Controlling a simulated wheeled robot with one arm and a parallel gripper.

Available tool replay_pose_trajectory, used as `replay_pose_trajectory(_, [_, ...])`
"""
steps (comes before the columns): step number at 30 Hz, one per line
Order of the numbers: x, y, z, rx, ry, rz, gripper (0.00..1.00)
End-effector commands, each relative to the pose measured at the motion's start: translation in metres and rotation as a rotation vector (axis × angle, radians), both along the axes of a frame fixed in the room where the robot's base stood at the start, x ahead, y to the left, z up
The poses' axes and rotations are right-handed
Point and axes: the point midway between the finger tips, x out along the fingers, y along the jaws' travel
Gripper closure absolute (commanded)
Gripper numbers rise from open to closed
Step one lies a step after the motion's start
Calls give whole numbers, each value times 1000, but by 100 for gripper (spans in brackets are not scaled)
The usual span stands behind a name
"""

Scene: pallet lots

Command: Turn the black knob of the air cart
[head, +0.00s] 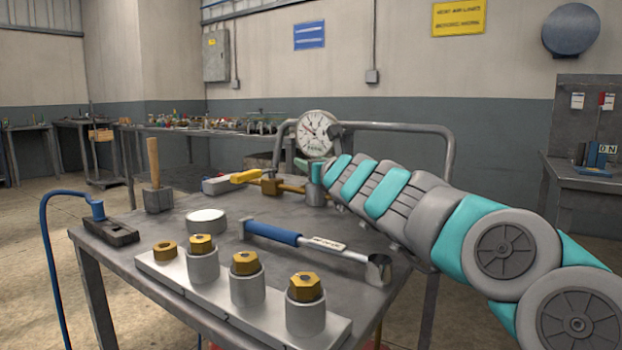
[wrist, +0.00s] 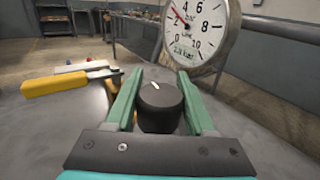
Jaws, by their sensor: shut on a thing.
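The black knob (wrist: 160,108) stands between the two green fingers of my gripper (wrist: 158,100) in the wrist view, with a finger on each side. My gripper is shut on it. A short white mark on the knob's top points away from me, slightly left. In the head view my gripper (head: 315,172) is at the cart's far side, and the knob is hidden there. A round white gauge (head: 316,133) stands just behind my gripper. It also shows in the wrist view (wrist: 195,35), with its red needle pointing up and left.
The grey cart top (head: 205,228) carries a yellow-handled valve (head: 246,176), a blue-handled tool (head: 272,233), a wooden-handled mallet (head: 157,185) and a plate (head: 160,270) of brass nuts. A blue hose (head: 45,235) hangs at left. A grey rail (head: 420,127) rises behind.

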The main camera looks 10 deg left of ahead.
Motion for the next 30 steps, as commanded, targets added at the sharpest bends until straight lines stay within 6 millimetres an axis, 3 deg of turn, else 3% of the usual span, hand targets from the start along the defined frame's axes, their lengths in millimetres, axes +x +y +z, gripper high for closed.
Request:
replay_pose_trajectory(1, [0, 1, -7, -1, -1, -15, 100])
replay_pose_trajectory(16, [0, -1, -2, 0, 4, -56, 100])
replay_pose_trajectory(17, [0, -1, -2, 0, 4, -56, 42])
replay_pose_trajectory(24, [0, -1, -1, 1, 3, -56, 16])
replay_pose_trajectory(30, [0, -1, 0, 0, 1, -56, 16])
